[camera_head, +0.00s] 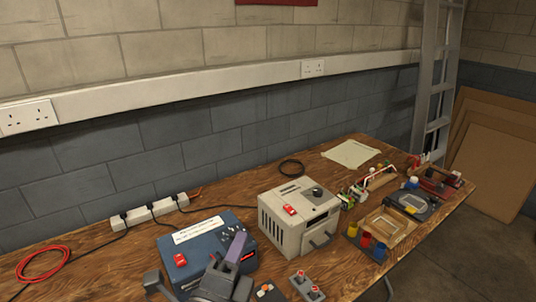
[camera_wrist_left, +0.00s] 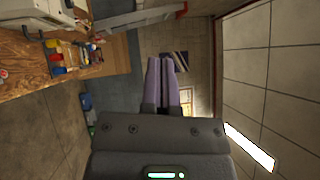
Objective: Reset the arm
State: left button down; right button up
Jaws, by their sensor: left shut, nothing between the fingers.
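My left gripper (camera_head: 239,240) stands at the bottom centre of the head view, its purple fingers pointing up in front of the blue charger box (camera_head: 197,247). It hides part of that box's right side. In the left wrist view the two purple fingers of this gripper (camera_wrist_left: 166,60) lie close together, shut and empty, with the wall and ceiling beyond. My right gripper is in neither view.
The wooden bench (camera_head: 118,249) holds a beige charger unit (camera_head: 286,232) right of my gripper. A power strip (camera_head: 150,211), a red cable coil (camera_head: 42,264), red-buttoned grey parts (camera_head: 308,287) and a wooden tray (camera_head: 388,226) lie around. Open floor (camera_head: 450,262) is at right.

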pick_arm(q)
jog(key=s+a+f+n+g+y, duration=0.2)
jog(key=a+f+n+g+y, duration=0.1)
jog(key=a+f+n+y, duration=0.4)
jog(key=s+a+f+n+g+h, duration=0.1)
jog(key=s+a+f+n+g, duration=0.1)
jog(key=s+f+n+g, duration=0.5)
jog(key=s+a+f+n+g, duration=0.1)
jog(key=s+f+n+g, duration=0.45)
jog(key=s, duration=0.45)
jog(key=s+f+n+g+b, duration=0.1)
jog(key=s+f, duration=0.1)
jog(key=f, duration=0.8)
jog(key=s+f+g, duration=0.1)
jog(key=s+f, duration=0.1)
jog(key=f, duration=0.9)
jog(key=s+a+f+g+b, duration=0.1)
jog(key=s+a+f, duration=0.2)
jog(key=s+f, duration=0.6)
jog(key=s, duration=0.3)
jog(key=shift+s+a+f, duration=0.2)
jog(key=shift+s+f, duration=0.15)
jog(key=shift+s, duration=0.05)
